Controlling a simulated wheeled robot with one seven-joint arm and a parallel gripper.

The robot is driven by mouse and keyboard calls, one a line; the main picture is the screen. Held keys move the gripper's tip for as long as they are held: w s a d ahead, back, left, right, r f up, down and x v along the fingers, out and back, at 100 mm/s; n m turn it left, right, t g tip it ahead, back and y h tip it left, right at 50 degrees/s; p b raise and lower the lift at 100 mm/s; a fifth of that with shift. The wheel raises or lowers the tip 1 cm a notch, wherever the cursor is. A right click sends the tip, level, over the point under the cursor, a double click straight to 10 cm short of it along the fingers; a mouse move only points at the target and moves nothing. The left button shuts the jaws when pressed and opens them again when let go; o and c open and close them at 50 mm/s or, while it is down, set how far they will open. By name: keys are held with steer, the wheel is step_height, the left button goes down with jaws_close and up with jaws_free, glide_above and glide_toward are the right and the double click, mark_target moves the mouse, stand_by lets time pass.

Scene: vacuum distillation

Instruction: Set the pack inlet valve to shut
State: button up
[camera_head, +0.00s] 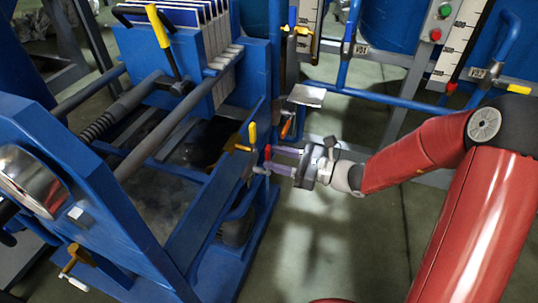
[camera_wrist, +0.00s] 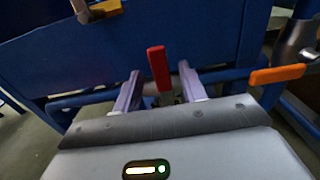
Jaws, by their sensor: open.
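A valve with a short red lever handle (camera_head: 267,152) sits on the blue pipework at the right side of the blue press frame. In the wrist view the red handle (camera_wrist: 158,68) stands nearly upright between my fingers, with a gap on each side. My gripper (camera_head: 277,160) is open, its two pale purple fingers reaching left toward this handle; they also show in the wrist view (camera_wrist: 159,76). An orange lever (camera_wrist: 277,75) lies near level to the right in the wrist view. No label shows which valve is the pack inlet; the valve body is mostly hidden.
The blue frame (camera_head: 180,225) stands left of my gripper. A yellow handle (camera_head: 252,132) and an orange handle (camera_head: 243,148) are close by. A small metal plate (camera_head: 306,95) is above. Blue pipes and tanks are behind; the floor (camera_head: 310,235) below is clear.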

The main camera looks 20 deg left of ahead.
steer(key=d, duration=0.5)
steer(key=shift+s, duration=0.25)
steer(key=s+d+r+n+g+h+p, duration=0.1)
steer(key=s+d+r+n+g+h, duration=0.15)
steer(key=s+n+h, duration=0.3)
steer(key=s+d+r+n+g+h+p, duration=0.1)
steer(key=s+d+n+h, duration=0.25)
steer(key=s+n, duration=0.25)
steer(key=s+d+r+n+t+h, duration=0.3)
steer(key=d+r+t+h, duration=0.1)
steer(key=d, duration=0.4)
steer(key=s+d+r+n+t+h, duration=0.3)
steer(key=d+r+n+t+h, duration=0.1)
steer(key=d, duration=0.4)
step_height(320, 180, up, 2)
steer(key=shift+s+d+r+h+p, duration=0.1)
steer(key=shift+s+d+h+p, duration=0.15)
steer(key=shift+h+p, duration=0.25)
